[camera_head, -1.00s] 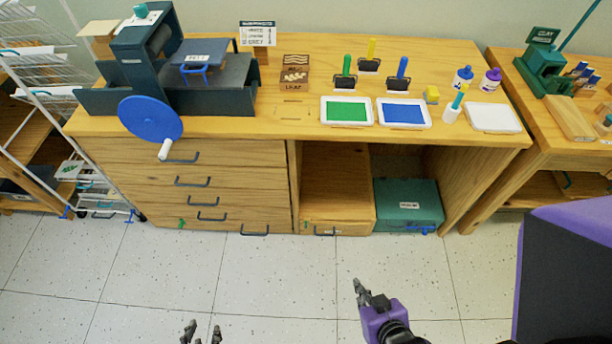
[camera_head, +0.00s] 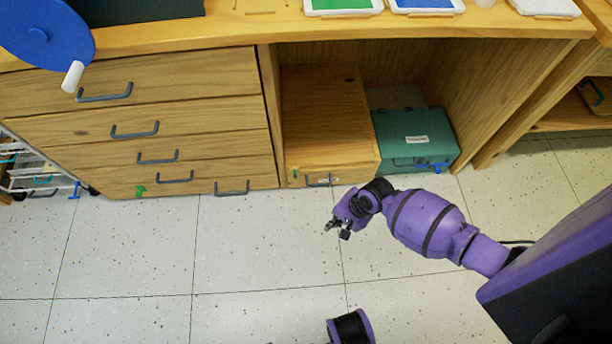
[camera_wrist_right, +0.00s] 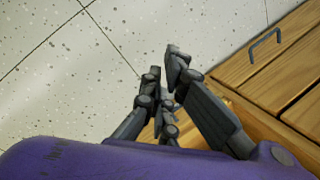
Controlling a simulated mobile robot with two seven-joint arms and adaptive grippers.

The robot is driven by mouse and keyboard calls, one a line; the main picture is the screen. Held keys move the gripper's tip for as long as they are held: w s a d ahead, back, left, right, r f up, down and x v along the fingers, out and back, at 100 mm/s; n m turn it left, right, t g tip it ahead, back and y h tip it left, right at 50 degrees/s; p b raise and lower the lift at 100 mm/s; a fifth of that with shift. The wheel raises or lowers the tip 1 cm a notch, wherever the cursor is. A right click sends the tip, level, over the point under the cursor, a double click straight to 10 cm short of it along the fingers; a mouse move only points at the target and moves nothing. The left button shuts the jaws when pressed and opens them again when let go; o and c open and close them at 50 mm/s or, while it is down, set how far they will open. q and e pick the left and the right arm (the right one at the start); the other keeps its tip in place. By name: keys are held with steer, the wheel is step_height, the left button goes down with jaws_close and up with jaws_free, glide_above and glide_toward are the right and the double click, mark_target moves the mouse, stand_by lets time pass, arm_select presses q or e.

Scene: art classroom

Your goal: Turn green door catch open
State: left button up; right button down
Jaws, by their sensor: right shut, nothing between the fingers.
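A small green catch (camera_head: 295,173) is on the front of the low wooden compartment, left of its dark handle. Another small green piece (camera_head: 140,190) is at the bottom left of the drawer unit. My right gripper (camera_head: 337,229) is over the floor, below and to the right of the compartment front and apart from both green pieces. Its dark fingers also show in the right wrist view (camera_wrist_right: 168,72), shut and empty, with neither green piece in sight. My left gripper is not in view.
A teal case (camera_head: 416,138) with a blue latch is right of the wooden compartment (camera_head: 325,110). Drawers with dark handles (camera_head: 135,131) are to the left. A blue wheel (camera_head: 40,35) with a white grip overhangs the bench top. The floor in front is clear.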

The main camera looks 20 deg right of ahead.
mark_target(295, 174)
steer(key=w+d+f+m+b, duration=0.1)
steer(key=w+d+m+b, duration=0.2)
steer(key=w, duration=0.5)
steer(key=w+d+m+g+b, duration=0.1)
steer(key=w+d+m+b, duration=0.15)
steer(key=w+b, duration=0.4)
steer(key=w+d+f+m+b, duration=0.15)
steer(key=w+m, duration=0.25)
steer(key=w, duration=0.6)
arm_select(q)
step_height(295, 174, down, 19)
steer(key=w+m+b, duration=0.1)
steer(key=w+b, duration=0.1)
steer(key=b, duration=0.6)
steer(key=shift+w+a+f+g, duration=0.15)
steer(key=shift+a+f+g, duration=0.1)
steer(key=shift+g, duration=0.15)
arm_select(e)
steer(key=w+a+f, duration=0.1)
steer(key=a+f, duration=0.5)
steer(key=f, duration=0.3)
steer(key=shift+w+h, duration=0.2)
steer(key=shift+h, duration=0.1)
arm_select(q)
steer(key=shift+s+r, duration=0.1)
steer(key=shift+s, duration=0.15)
arm_select(e)
steer(key=shift+a, duration=0.1)
